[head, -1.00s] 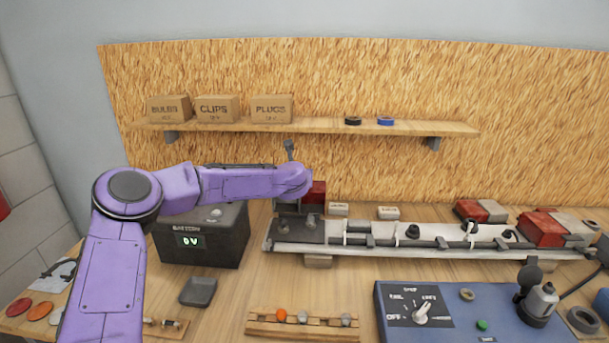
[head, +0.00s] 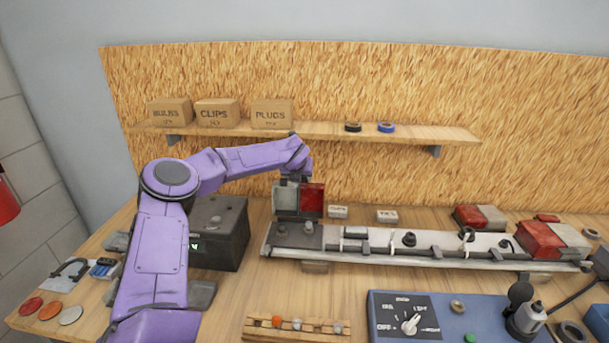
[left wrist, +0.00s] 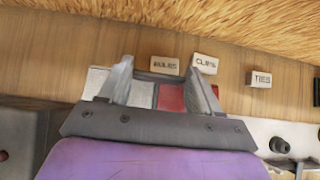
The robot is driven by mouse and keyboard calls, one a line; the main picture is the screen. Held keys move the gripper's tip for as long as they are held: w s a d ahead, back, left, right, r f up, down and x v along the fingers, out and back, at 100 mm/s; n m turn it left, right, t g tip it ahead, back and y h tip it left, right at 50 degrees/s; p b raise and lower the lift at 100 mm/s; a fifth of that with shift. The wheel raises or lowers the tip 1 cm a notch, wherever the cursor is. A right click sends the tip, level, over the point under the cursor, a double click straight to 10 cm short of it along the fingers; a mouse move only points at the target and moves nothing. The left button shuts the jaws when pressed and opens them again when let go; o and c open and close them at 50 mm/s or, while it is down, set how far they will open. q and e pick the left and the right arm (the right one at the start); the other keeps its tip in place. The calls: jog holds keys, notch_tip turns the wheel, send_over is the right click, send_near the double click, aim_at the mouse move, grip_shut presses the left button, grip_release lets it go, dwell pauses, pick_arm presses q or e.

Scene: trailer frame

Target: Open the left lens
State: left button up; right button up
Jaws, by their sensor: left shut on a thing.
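The left lens (head: 312,199), part red and part pale grey, stands upright at the back of the dark lamp base (head: 295,236), at the left end of the trailer bar. My left gripper (head: 302,174) comes down on the lens from above, and its fingers are mostly hidden in the head view. In the left wrist view, the gripper (left wrist: 160,92) has the lens (left wrist: 171,98) between its fingers, silver on the left and red on the right. Whether the lens touches the base cannot be told. My right gripper is not in view.
The black battery (head: 222,225) stands left of the bar, partly behind my arm. Small labelled boxes (head: 386,216) sit behind the bar. Another red and grey lamp (head: 541,240) is at the right end. A blue tester box (head: 450,320) and a wooden bulb rack (head: 290,329) are in front.

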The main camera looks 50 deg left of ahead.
pick_arm(q)
jog(key=shift+w+r, duration=0.15)
jog(key=shift+r, duration=0.3)
jog(key=o, duration=1.3)
jog(key=shift+o, duration=1.1)
jog(key=shift+s+d, duration=0.15)
jog(key=shift+s, duration=0.15)
jog(key=shift+d, duration=0.1)
jog(key=b+v, duration=0.4)
jog(key=v, duration=0.6)
jog(key=shift+s+r, duration=0.15)
jog(key=shift+r, duration=0.1)
